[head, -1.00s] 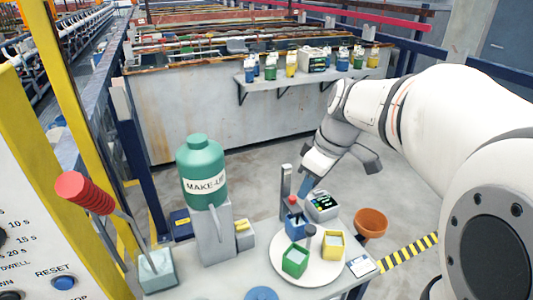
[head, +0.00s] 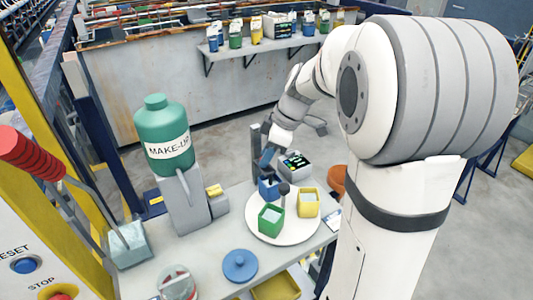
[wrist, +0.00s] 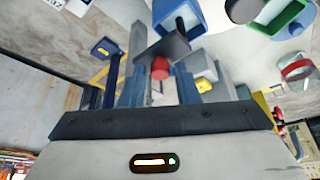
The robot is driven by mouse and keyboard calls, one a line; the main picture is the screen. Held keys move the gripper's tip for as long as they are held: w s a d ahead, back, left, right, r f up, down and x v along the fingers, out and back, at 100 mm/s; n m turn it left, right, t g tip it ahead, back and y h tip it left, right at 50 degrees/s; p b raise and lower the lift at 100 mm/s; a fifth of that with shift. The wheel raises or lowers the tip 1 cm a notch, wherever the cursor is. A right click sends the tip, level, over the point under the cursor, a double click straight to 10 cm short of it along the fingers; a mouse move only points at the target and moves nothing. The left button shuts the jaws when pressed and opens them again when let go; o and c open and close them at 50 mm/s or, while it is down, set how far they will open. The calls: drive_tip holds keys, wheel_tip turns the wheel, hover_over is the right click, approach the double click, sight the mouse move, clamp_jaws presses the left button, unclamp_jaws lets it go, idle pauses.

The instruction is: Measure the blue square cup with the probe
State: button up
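The blue square cup (head: 269,188) stands at the back left of a white round tray (head: 262,233), with a green cup (head: 271,219) and a yellow cup (head: 308,204). The blue cup also shows in the wrist view (wrist: 172,12). My gripper (head: 267,158) points down just behind the blue cup. In the wrist view its blue fingers (wrist: 160,85) stand apart. A red-topped part (wrist: 160,67), which looks like the probe's top, shows between and beyond them, apparently not clamped. The probe's lower part is hidden. A meter box (head: 294,165) stands right of the gripper.
A grey upright post (head: 256,147) stands close behind my gripper. A dark knob (head: 285,188) rises near the cups. The green MAKE-UP bottle (head: 163,135) on its stand is at left. A blue lid (head: 240,265) lies in front on the table.

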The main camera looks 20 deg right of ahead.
drive_tip(key=shift+f, duration=0.15)
drive_tip(key=shift+c, duration=0.3)
clamp_jaws()
